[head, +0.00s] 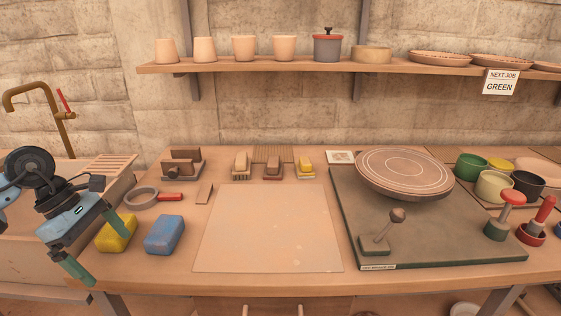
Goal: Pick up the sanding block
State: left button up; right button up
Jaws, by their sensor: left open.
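Several small blocks could be the sanding block, and I cannot tell for sure which it is. Nearer, at the left, lie a yellow block (117,233) and a blue block (165,236). My left gripper (107,258) is open and empty at the table's left edge, its teal fingers spread beside the yellow block. My right gripper is not in view.
A pale board (267,230) lies bare mid-table. A green mat (440,235) holds a round turntable (404,173) and a knobbed tool (380,235). Cups (494,186) and red-handled stamps (505,215) stand right. A sink (30,215) is left; a shelf (300,66) hangs above.

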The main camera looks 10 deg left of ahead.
aim_at(273, 168)
jog(key=i+l, duration=0.15)
jog(key=i, duration=0.35)
jog(key=i+l, duration=0.1)
jog(key=i, duration=0.45)
jog(key=i+l, duration=0.15)
jog(key=i, duration=0.35)
